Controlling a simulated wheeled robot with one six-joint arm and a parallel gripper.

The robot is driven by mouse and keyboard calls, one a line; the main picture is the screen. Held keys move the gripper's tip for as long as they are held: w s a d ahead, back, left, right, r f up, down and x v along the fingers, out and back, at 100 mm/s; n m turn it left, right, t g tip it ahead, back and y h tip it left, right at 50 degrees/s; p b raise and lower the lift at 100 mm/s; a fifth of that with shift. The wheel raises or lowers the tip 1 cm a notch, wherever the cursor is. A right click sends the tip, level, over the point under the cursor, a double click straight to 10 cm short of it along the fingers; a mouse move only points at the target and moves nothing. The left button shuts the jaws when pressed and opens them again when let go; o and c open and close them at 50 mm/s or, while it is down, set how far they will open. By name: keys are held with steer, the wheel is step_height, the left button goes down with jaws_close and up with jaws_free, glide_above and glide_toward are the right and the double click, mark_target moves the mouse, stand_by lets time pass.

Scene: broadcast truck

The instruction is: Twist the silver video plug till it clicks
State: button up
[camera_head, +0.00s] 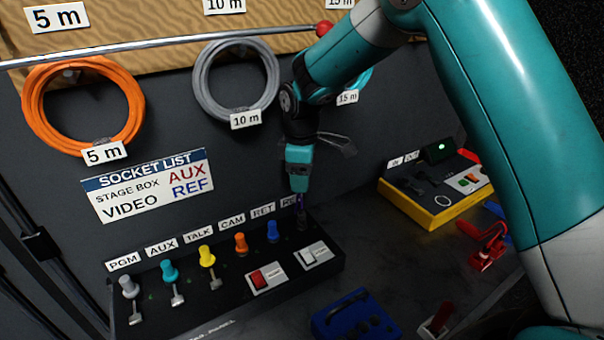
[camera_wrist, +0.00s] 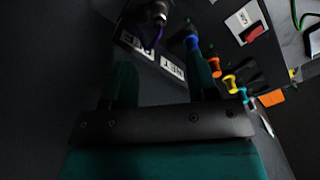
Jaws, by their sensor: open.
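My gripper (camera_head: 299,183) points down over the right end of the black socket panel (camera_head: 322,272), by the partly covered last label. Its two fingers stand apart with nothing between them in the wrist view (camera_wrist: 165,80). A dark metallic round fitting (camera_wrist: 157,12) with a purple strip shows beyond the fingertips there, at the REF label; it looks like a plug, but the dim light leaves this unsure. In the head view it is a dark shape (camera_head: 302,222) just below the gripper. A silver-grey plug (camera_head: 128,287) stands under PGM.
Cyan (camera_head: 169,271), yellow (camera_head: 206,256), orange (camera_head: 240,243) and blue (camera_head: 272,230) plugs stand along the panel. A red rocker switch (camera_head: 264,279) is in front. A yellow-edged box (camera_head: 428,200) is at right, a blue case (camera_head: 355,318) in front. Coiled cables hang behind.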

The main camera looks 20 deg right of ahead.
mark_target(301, 208)
step_height(301, 208, down, 12)
steer(key=p, duration=0.2)
steer(key=shift+p, duration=0.3)
steer(key=shift+c, duration=0.2)
jaws_close()
steer(key=c, duration=0.8)
jaws_free()
steer(key=shift+c, duration=0.2)
